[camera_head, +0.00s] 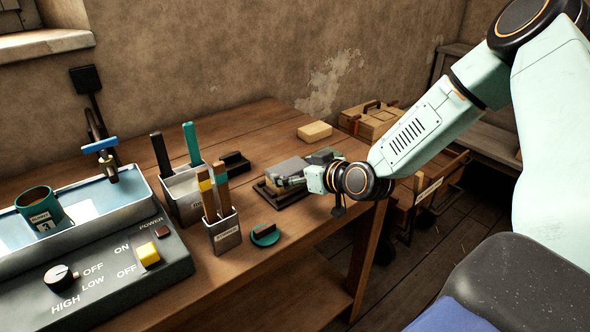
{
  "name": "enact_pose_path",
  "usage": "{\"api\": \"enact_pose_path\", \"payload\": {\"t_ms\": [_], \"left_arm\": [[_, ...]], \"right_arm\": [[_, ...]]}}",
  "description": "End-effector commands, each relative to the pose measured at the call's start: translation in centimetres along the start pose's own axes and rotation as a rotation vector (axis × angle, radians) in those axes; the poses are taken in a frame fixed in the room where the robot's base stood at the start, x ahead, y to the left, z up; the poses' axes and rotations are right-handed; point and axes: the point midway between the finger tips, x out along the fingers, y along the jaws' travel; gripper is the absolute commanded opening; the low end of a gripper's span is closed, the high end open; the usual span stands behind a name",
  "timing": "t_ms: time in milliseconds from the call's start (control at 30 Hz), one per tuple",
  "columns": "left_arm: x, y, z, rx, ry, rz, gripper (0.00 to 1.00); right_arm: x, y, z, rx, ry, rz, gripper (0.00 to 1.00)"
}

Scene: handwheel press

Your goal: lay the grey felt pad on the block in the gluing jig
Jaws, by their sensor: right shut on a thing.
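My right gripper (287,181) reaches in from the right, low over the near right part of the wooden table. It is shut on the grey felt pad (288,167), a flat grey square showing just behind the fingers. The fingers cover its near edge. The dark gluing jig (285,199) lies below the gripper, and a small tan block (272,187) shows at the fingertips. I cannot tell whether the pad touches the block. My left gripper is out of view.
Left of the jig stand two metal holders (226,235) with several upright tools, and a green round knob-like piece (265,234). A control unit (110,275) and tray fill the left. A tan sponge-like block (314,131) lies behind. A wooden box (372,118) stands beyond the table.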

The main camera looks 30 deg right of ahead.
Motion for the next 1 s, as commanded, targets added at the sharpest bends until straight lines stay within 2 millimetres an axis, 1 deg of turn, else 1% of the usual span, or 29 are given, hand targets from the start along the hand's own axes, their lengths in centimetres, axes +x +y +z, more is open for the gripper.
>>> {"api": "enact_pose_path", "payload": {"t_ms": [233,867,900,933,1000], "left_arm": [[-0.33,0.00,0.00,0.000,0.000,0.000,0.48],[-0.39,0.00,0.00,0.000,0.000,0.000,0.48],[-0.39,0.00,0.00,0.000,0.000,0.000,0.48],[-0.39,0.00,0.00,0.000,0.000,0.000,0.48],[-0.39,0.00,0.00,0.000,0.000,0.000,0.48]], "right_arm": [[-0.04,0.07,0.04,0.000,0.000,0.000,0.67],[0.06,0.06,0.24,-0.001,0.001,0.000,0.67],[0.06,0.05,0.24,0.000,0.001,0.000,0.97],[0.06,0.05,0.24,0.000,0.001,0.000,0.99],[0.06,0.05,0.23,0.000,0.001,0.000,1.00]]}}
